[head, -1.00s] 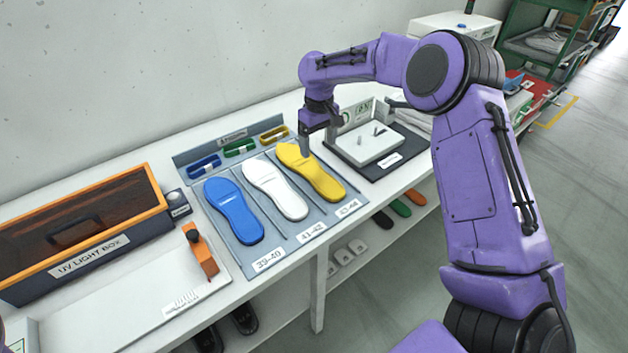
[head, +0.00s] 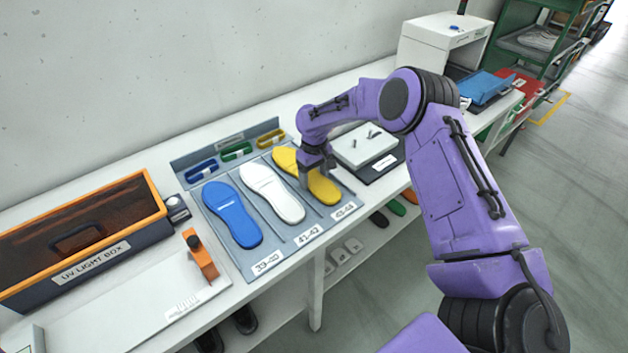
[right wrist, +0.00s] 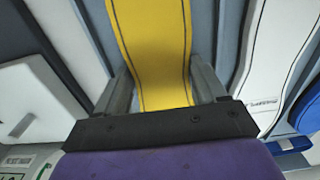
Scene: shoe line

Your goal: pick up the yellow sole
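The yellow sole (head: 325,190) lies in the rightmost section of the grey tray (head: 250,273), marked 43-44. My right gripper (head: 317,174) is low over its middle and hides part of it. In the right wrist view the yellow sole (right wrist: 155,40) runs between the two fingers of my right gripper (right wrist: 160,72), which stand apart on either side of its narrow part. The fingertips are close to its edges; I cannot tell whether they touch. My left gripper is not in view.
A white sole (head: 272,192) and a blue sole (head: 233,215) lie to the left in the same tray. Blue, green and yellow pieces sit along its back. A white fixture (head: 365,146) stands just right. A UV light box (head: 85,240) is at the left.

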